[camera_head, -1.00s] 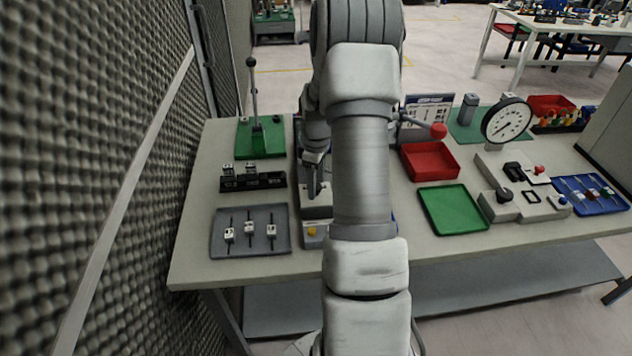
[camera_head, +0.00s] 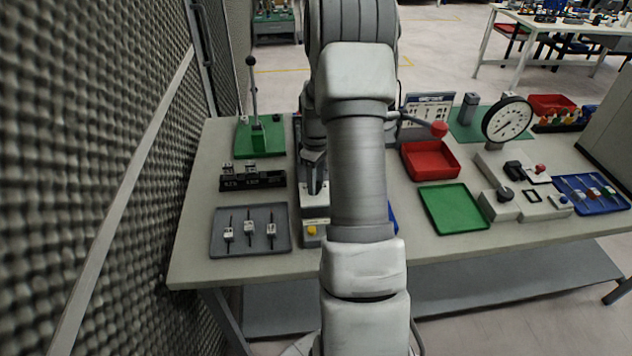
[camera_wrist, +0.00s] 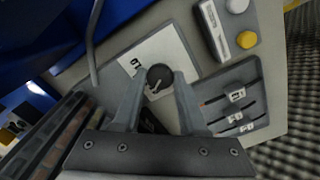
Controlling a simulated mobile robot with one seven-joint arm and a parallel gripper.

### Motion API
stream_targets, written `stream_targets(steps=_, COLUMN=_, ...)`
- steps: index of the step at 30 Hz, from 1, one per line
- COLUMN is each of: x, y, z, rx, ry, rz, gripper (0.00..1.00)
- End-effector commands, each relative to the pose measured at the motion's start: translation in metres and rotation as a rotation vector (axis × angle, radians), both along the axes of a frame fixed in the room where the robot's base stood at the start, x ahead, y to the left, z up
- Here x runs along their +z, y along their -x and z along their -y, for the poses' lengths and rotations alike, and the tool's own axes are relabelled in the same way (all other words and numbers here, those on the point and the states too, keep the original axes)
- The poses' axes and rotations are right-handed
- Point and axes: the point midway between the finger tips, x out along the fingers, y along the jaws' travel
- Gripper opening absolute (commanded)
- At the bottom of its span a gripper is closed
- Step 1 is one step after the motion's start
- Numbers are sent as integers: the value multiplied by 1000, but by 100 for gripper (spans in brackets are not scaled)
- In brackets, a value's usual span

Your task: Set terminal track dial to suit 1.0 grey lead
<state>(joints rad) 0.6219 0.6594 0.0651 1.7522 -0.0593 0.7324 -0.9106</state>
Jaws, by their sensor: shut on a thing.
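The dial (camera_wrist: 160,77) is a round black knob with a pale pointer line, on a white plate (camera_wrist: 150,58) of the grey machine, in the wrist view. My gripper (camera_wrist: 158,84) has a finger on each side of it and is shut on it. In the head view my gripper (camera_head: 314,187) reaches down over the machine, and the dial is hidden there. A grey tray (camera_head: 220,247) left of the machine holds several leads (camera_head: 249,228) with white labelled tags; the tray also shows in the wrist view (camera_wrist: 262,128). The tag print is too small to read.
A black block (camera_head: 252,180) lies behind the tray, with a green lever stand (camera_head: 261,137) beyond. A yellow button (camera_head: 311,231) is at the machine's front. Right of my arm are a red tray (camera_head: 430,160) and a green tray (camera_head: 455,210). A foam wall (camera_head: 90,180) stands at left.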

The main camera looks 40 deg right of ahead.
Motion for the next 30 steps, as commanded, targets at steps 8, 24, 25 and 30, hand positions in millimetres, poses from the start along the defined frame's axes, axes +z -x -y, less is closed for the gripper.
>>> stream_targets(steps=8, x=-1, y=-1, z=0, rx=-253, ry=2, rz=2, gripper=0)
stream_targets(steps=24, x=0, y=0, z=-1, rx=-766, ry=2, rz=0, gripper=0)
stream_targets(steps=25, x=0, y=0, z=0, rx=-795, ry=1, rz=0, gripper=0)
stream_targets(steps=30, x=0, y=-1, z=-1, rx=-955, ry=1, rz=1, gripper=0)
